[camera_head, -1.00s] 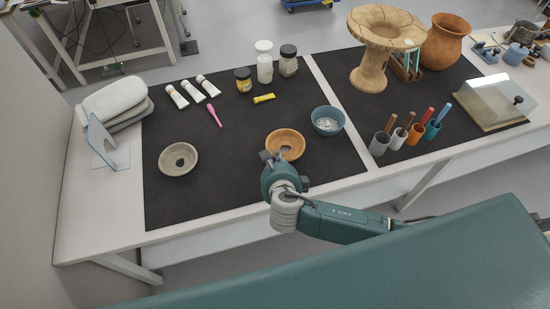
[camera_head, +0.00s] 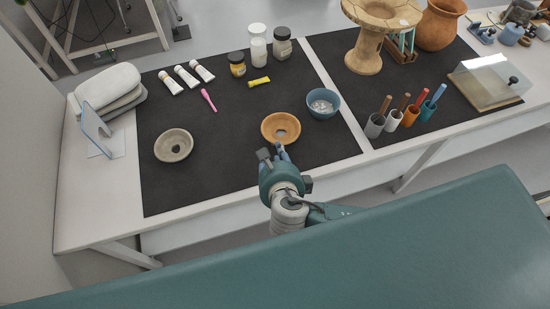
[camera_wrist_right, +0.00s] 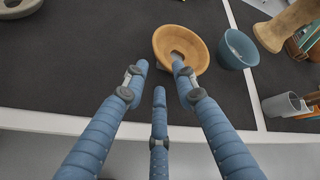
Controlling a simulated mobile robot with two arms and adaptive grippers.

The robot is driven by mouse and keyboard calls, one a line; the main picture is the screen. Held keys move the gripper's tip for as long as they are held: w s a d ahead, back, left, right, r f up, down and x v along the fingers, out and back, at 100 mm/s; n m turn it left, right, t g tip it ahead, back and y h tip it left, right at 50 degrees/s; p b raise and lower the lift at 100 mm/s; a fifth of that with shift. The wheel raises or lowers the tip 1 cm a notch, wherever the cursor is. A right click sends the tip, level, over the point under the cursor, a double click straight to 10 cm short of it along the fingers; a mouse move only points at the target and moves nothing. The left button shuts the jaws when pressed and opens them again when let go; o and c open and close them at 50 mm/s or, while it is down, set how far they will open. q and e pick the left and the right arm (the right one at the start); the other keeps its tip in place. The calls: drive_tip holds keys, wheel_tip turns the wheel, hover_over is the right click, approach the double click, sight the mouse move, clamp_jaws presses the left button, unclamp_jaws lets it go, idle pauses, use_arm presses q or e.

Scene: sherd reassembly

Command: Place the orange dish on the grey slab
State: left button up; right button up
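My right gripper (camera_head: 278,152) is at the dish's near side. In the right wrist view its three blue fingers (camera_wrist_right: 160,80) are spread open and empty; one fingertip overlaps the dish's near rim, and I cannot tell if it touches. A rounded grey slab (camera_head: 125,102) shows at the far left, under a paler one in a stack. My left gripper is not in view.
A blue bowl (camera_head: 322,104) stands close right of the dish. A grey ring-shaped dish (camera_head: 163,147) lies to its left. A blue upright frame (camera_head: 95,128) stands before the stack. Tubes, a pink tool (camera_head: 208,100) and jars stand behind. The mat between both dishes is clear.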

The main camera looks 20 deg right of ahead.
drive_tip(key=shift+v, duration=1.85)
